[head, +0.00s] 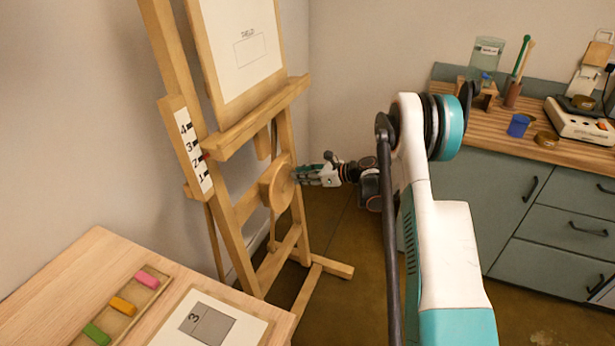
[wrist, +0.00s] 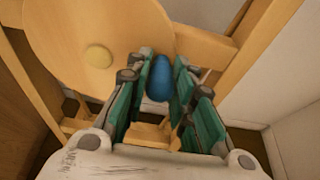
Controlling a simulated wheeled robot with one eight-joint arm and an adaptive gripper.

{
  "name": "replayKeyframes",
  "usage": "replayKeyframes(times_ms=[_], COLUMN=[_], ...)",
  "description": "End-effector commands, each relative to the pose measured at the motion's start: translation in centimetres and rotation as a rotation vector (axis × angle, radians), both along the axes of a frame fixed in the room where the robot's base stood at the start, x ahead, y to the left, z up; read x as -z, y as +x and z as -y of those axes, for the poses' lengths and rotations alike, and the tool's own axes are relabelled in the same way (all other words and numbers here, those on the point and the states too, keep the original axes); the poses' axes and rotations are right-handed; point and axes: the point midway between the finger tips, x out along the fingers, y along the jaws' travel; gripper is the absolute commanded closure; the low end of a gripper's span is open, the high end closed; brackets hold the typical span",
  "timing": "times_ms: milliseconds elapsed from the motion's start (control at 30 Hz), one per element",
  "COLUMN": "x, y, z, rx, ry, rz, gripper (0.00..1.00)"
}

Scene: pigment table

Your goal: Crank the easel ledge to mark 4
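The wooden easel (head: 177,75) stands against the wall, with its ledge (head: 255,115) under a white sheet. A white scale (head: 187,150) with marks 1 to 4 is on its left side; a small red pointer (head: 207,156) is beside about mark 2. The round crank wheel (head: 276,184) is on the easel's front, and shows large in the wrist view (wrist: 70,35). My gripper (head: 298,174) is at the wheel. In the wrist view, its green fingers (wrist: 162,75) are on both sides of the blue crank knob (wrist: 160,79), apparently shut on it.
A wooden table (head: 75,265) at front left bears a tray (head: 125,325) of pink, orange and green sticks and a card (head: 245,325) marked 3. A counter (head: 560,150) with a blue cup (head: 519,125), jar and device stands at right. Floor shows between.

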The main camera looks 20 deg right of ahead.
Motion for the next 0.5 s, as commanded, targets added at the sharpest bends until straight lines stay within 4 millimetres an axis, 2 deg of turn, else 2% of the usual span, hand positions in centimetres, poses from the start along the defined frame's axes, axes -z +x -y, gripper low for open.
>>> replayKeyframes(times_ms=[267, 500], x=[-0.1, -1.5], y=[0.0, -0.3], z=[0.0, -0.6], rx=[0.0, -0.001], ry=[0.0, 0.001], rz=[0.0, 0.0], gripper=[0.98, 0.98])
